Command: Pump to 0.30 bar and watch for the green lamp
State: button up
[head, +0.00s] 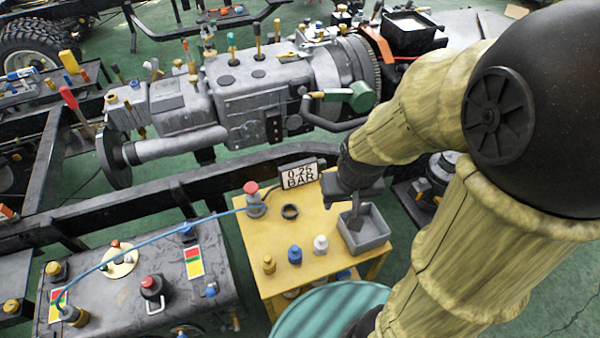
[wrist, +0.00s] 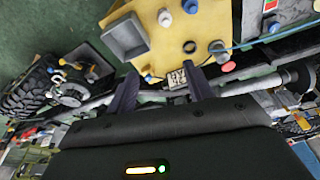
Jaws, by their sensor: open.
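The pressure display (head: 299,175) stands at the back edge of the yellow table (head: 250,236); it reads about 0.25 BAR, its last digit hard to tell. A pump with a red knob (head: 252,190) stands upright left of it, at the table's back left corner. A blue hose (head: 165,235) runs from there to the dark tank at left. My gripper (head: 354,222) is open and empty above the grey tray, right of the display and apart from the pump. In the wrist view its fingers (wrist: 162,88) flank the display (wrist: 177,78); the red knob (wrist: 228,67) is to the right. I cannot identify a lit green lamp.
A grey tray (head: 381,244), a black ring (head: 290,211) and yellow, blue (head: 294,254) and white (head: 320,243) caps are on the table. The dark tank (head: 120,297) carries several fittings and coloured labels. The chassis rail (head: 210,183) and gearbox (head: 245,100) lie behind.

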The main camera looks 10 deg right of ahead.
grip_shut()
dwell(1.6)
